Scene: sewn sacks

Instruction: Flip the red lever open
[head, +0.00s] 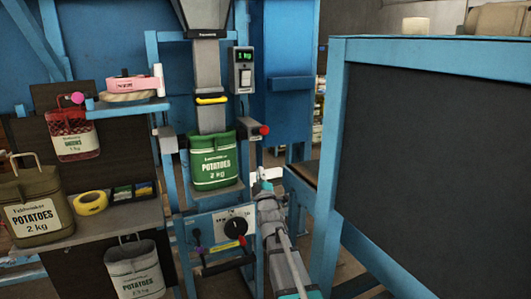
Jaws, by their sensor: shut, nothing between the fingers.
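A small red knob (264,129) sticks out from a grey box on the blue frame, just right of the green potato sack (213,162). Another small red part (242,240) shows beside the dial on the lower panel. I cannot tell for certain which of these is the red lever. My arm rises from the bottom centre, and my gripper (263,178) is at its upper end, below the red knob and right of the green sack. It looks shut and empty, apart from both red parts. The fingertips are small and hard to make out.
A grey chute with a yellow band (211,100) hangs above the green sack. A display reading 1 kg (243,56) is at its right. A shelf at left holds an olive sack (35,205) and yellow tape (90,203). A large dark blue-framed panel (430,160) fills the right.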

